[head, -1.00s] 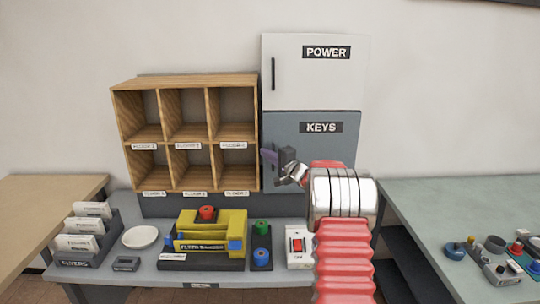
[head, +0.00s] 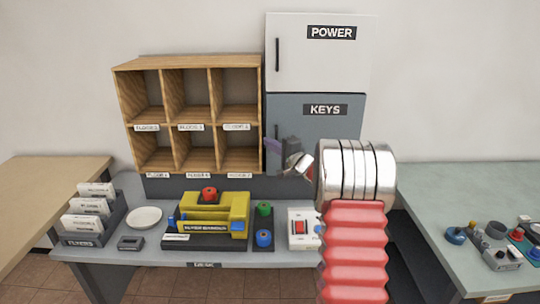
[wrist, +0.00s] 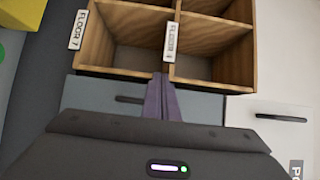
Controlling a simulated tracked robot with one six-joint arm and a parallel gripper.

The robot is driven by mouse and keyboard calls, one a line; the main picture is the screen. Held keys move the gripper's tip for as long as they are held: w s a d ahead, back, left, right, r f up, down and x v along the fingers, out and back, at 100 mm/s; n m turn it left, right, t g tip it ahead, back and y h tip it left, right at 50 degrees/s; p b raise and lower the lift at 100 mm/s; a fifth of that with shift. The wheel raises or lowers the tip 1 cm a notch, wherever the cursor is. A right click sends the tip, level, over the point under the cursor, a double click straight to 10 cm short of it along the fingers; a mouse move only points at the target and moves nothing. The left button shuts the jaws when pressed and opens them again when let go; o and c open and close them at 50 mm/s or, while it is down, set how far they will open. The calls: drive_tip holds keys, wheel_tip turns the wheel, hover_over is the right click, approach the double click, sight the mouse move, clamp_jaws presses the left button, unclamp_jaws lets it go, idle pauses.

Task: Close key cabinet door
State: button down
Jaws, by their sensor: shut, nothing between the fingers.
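The blue-grey key cabinet door (head: 345,132), labelled KEYS, looks about flush with the cabinet front; I cannot tell whether a small gap remains. Its dark upright handle (head: 277,132) is near the left edge. In the wrist view the door (wrist: 90,93) lies across the middle, with its handle (wrist: 130,99). My gripper (head: 275,145) is shut and empty, its purple fingers over the lower left of the door by the handle. The fingers show in the wrist view (wrist: 162,82), pointing towards the wooden shelf side. Whether they touch the door is unclear. My arm hides the door's lower right.
The white POWER door (head: 317,65) is shut above. A wooden pigeonhole shelf (head: 188,62) stands close left of the cabinet. Below, the grey desk (head: 130,255) holds a yellow device (head: 222,212), a flyer rack (head: 105,235) and a white plate (head: 145,217). A side table (head: 440,220) stands right.

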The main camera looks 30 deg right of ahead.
drive_tip(key=s+a, duration=0.4)
drive_tip(key=s, duration=0.3)
drive_tip(key=shift+w, duration=0.1)
idle(0.6)
